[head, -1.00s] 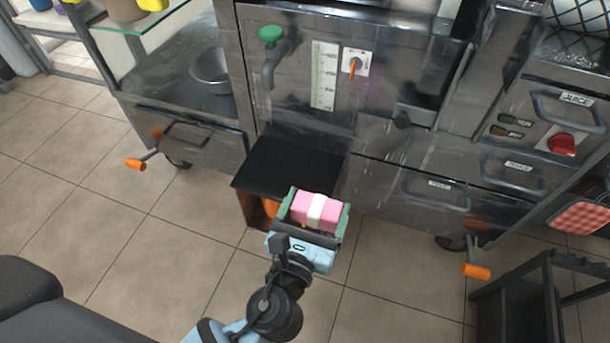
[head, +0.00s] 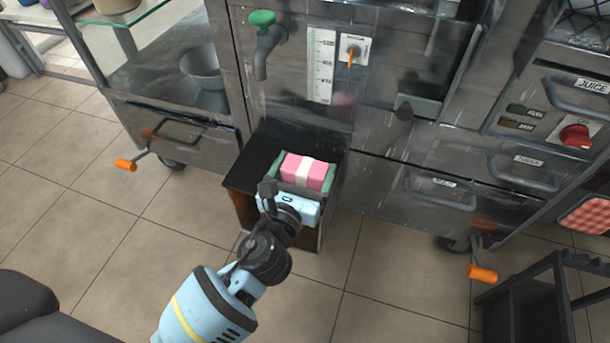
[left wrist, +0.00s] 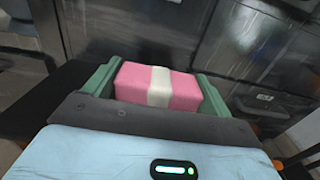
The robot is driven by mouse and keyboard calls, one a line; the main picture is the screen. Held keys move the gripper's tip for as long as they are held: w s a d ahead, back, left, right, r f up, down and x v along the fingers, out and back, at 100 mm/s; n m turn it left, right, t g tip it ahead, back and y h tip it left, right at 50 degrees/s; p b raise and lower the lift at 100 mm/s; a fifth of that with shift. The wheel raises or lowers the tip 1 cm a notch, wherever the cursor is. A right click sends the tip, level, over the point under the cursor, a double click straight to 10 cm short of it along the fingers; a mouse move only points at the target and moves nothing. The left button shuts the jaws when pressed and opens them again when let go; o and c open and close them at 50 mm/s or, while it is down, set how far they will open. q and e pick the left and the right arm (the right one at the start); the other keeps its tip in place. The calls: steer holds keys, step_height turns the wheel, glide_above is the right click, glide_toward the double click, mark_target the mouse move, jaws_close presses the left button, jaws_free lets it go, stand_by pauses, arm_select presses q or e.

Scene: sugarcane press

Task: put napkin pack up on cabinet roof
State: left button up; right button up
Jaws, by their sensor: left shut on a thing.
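The napkin pack (head: 305,171) is a pink block with a white band. My left gripper (head: 303,173) is shut on it, with a green finger on each side. The left wrist view also shows the pack (left wrist: 158,87) between the fingers. In the head view the pack appears over the black top of a small low cabinet (head: 262,150) in front of the steel machine. I cannot tell whether the pack touches that top; the arm hides part of the cabinet's front. My right gripper is not in view.
The steel machine (head: 390,140) stands close behind, with a green-handled tap (head: 262,45) above the cabinet. A metal bowl (head: 204,78) sits on a shelf at left. Orange-ended handles (head: 126,164) stick out near the floor. A dark rack (head: 530,300) stands at lower right.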

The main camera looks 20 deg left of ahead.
arm_select(q)
steer(key=shift+f+b, duration=0.5)
steer(key=shift+f, duration=0.4)
steer(key=shift+f, duration=0.2)
steer(key=o, duration=1)
steer(key=shift+r, duration=0.15)
steer(key=shift+s, duration=0.2)
steer(key=s+p, duration=0.1)
steer(key=s, duration=1)
steer(key=shift+s+a+p, duration=0.2)
steer(key=shift+s+p, duration=0.1)
steer(key=shift+p, duration=0.05)
